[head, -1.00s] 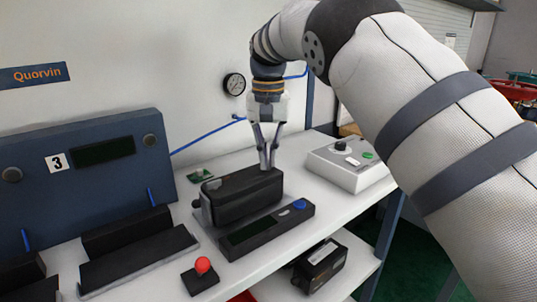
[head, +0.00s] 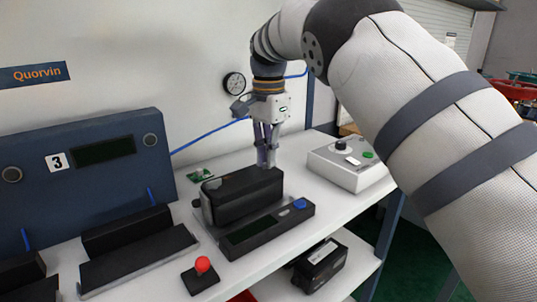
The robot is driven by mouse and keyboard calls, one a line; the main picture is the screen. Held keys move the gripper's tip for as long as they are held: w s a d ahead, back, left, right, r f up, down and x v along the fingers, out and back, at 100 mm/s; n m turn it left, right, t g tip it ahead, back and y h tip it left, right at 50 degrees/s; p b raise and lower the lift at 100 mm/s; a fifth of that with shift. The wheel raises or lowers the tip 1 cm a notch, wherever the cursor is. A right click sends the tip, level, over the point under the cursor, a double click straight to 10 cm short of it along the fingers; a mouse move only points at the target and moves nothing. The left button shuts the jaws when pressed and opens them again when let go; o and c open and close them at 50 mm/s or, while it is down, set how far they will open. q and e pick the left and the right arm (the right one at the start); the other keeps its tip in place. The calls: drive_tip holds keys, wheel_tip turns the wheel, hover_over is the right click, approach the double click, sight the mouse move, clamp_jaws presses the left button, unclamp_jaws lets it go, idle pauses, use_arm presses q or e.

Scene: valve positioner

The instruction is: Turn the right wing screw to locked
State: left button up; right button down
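The black valve positioner box (head: 238,196) stands on the white bench behind a dark base unit with a display and a blue button. My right gripper (head: 267,163) points down at the right end of the box top, its fingertips at or just above the surface. The fingers are close together and partly overlap in this view, so I cannot tell whether they hold anything. No wing screw can be made out; the spot at the fingertips is hidden by the fingers. My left gripper is not in view.
A grey control box (head: 345,167) stands right of the positioner. A red-topped joystick (head: 202,277) is in front. A blue panel (head: 85,165) marked 3 and black trays are at left. A pressure gauge (head: 234,84) is on the wall. A black module (head: 320,266) lies on the lower shelf.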

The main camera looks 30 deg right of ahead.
drive_tip(key=shift+a+f+m, duration=0.1)
drive_tip(key=shift+f+m, duration=0.15)
drive_tip(key=shift+m, duration=0.25)
drive_tip(key=c, duration=1.8)
unclamp_jaws()
drive_tip(key=shift+r, duration=0.1)
wheel_tip(320, 180, up, 8)
drive_tip(key=shift+f, duration=0.25)
